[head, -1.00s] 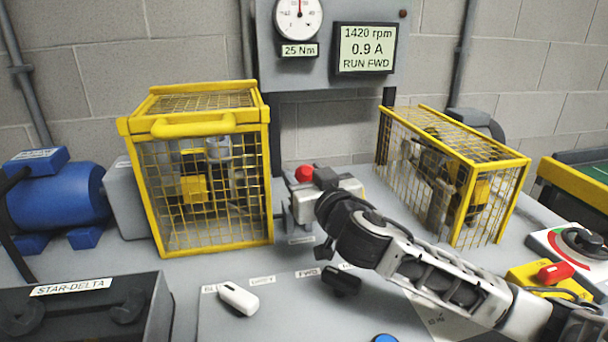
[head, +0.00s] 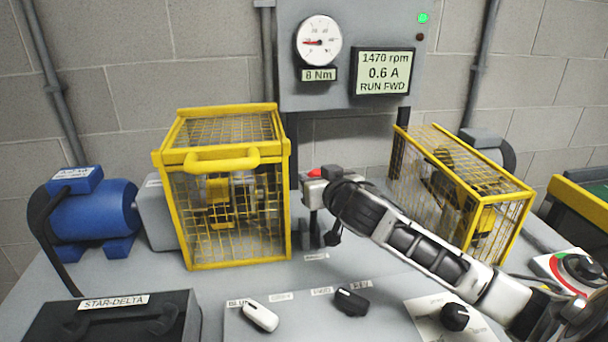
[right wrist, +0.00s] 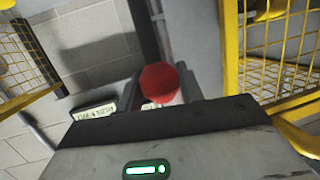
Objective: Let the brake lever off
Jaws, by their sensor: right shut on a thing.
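The brake lever's red knob (head: 315,173) stands between the two yellow cages, mostly covered by my right gripper (head: 318,182). The right gripper is shut on the lever at its knob. In the right wrist view the red knob (right wrist: 158,82) sits between the fingers, above the dark gripper body. The lever's shaft and foot are largely hidden by the gripper and arm. A small label (head: 316,257) lies on the bench below it. The dial (head: 319,41) has an 8 Nm plate, and the display (head: 383,72) reads 1470 rpm, 0.6 A, RUN FWD. My left gripper is out of view.
A large yellow mesh cage (head: 287,190) stands left of the lever, and another cage (head: 513,212) stands right. A blue motor (head: 95,210) is at far left. A white knob (head: 260,316) and black knobs (head: 350,301) sit at the front. A green lamp (head: 422,18) is lit.

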